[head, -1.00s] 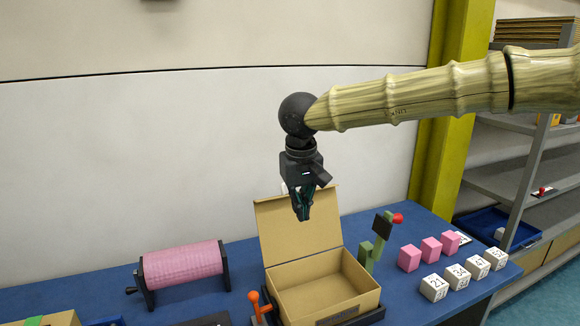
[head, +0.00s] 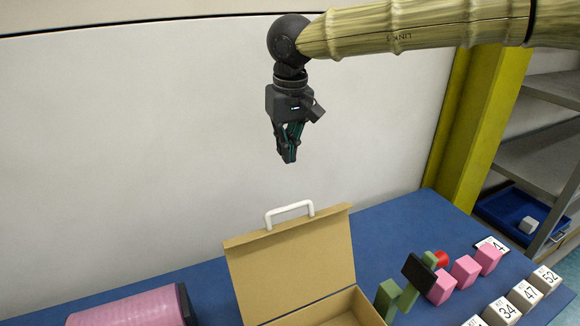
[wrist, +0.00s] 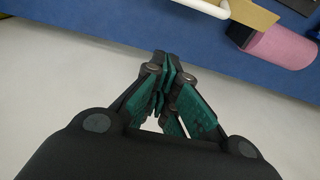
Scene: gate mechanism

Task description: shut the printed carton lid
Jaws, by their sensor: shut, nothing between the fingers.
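The cardboard carton (head: 345,308) stands on the blue table, cut off by the bottom edge of the head view. Its lid (head: 292,268) is open, standing up and leaning back, with a white handle (head: 289,213) on its top edge. My gripper (head: 289,158) is shut and empty, above the lid's top edge and apart from it. In the wrist view my gripper (wrist: 165,62) points at the table's edge, and part of the handle (wrist: 207,8) and lid (wrist: 252,14) show at the top. No print shows on the lid's visible face.
A pink roller (head: 130,307) lies left of the carton. A green post with a black plate (head: 418,273) and red knob stands close on its right. Pink blocks (head: 466,270) and numbered white blocks (head: 524,296) stand farther right. The wall is behind.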

